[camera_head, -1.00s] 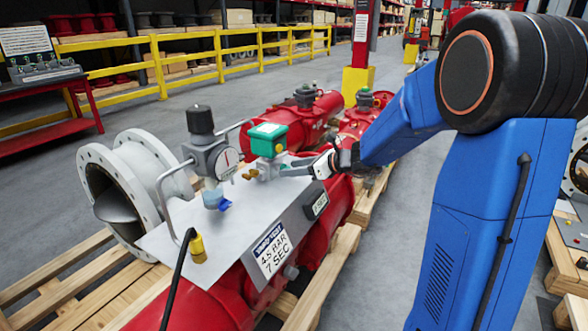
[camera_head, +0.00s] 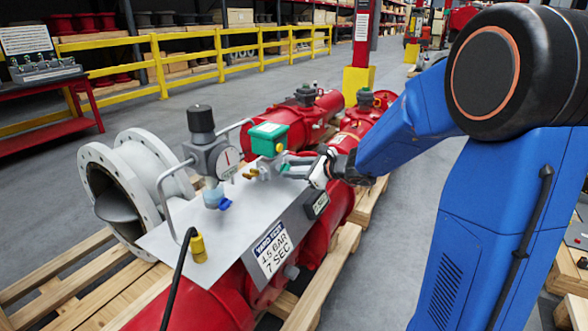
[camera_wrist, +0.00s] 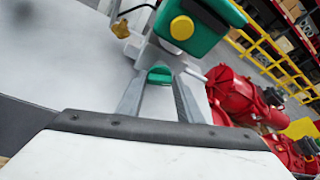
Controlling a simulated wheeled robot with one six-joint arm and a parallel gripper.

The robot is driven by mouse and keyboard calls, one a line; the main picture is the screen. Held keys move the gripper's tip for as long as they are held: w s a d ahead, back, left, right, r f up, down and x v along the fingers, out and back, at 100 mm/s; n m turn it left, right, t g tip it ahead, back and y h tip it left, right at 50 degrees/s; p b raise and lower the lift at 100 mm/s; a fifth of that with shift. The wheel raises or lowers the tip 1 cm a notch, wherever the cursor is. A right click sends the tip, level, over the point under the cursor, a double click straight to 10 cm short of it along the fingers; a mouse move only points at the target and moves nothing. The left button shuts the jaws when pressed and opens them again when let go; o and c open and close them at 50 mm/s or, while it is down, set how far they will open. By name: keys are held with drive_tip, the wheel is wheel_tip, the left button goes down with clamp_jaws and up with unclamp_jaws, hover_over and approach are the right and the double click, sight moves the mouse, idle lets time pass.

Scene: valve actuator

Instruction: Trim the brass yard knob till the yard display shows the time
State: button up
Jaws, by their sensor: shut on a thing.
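My gripper (camera_wrist: 160,85) has its two grey fingers either side of a small green tab (camera_wrist: 160,75) below a green-and-white box (camera_head: 268,135), and is shut on it. A yellow round button (camera_wrist: 182,27) is on the box. A brass knob (camera_wrist: 122,29) sits left of the fingers, apart from them; it also shows in the head view (camera_head: 251,173). A small dark display box (camera_head: 317,206) is on the sloping front of the grey plate; its reading is too small to tell. A label (camera_head: 273,250) reads "YARD TEST 4.5 BAR 7 SEC".
A grey regulator with a round gauge (camera_head: 228,161) and a blue tap (camera_head: 224,204) stands on the plate (camera_head: 180,240) left of the gripper. A bent metal handle (camera_head: 162,180) and a black hose (camera_head: 178,285) are nearby. Red actuator cylinders (camera_head: 335,225) lie on wooden pallets.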

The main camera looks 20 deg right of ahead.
drive_tip(key=n, duration=0.1)
drive_tip(key=n+t, duration=0.1)
drive_tip(key=n+t+h, duration=0.1)
drive_tip(key=n, duration=0.1)
drive_tip(key=shift+s+a+f, duration=0.25)
drive_tip(key=shift+f, duration=0.05)
drive_tip(key=shift+t, duration=0.3)
idle(0.4)
drive_tip(key=o, duration=1.1)
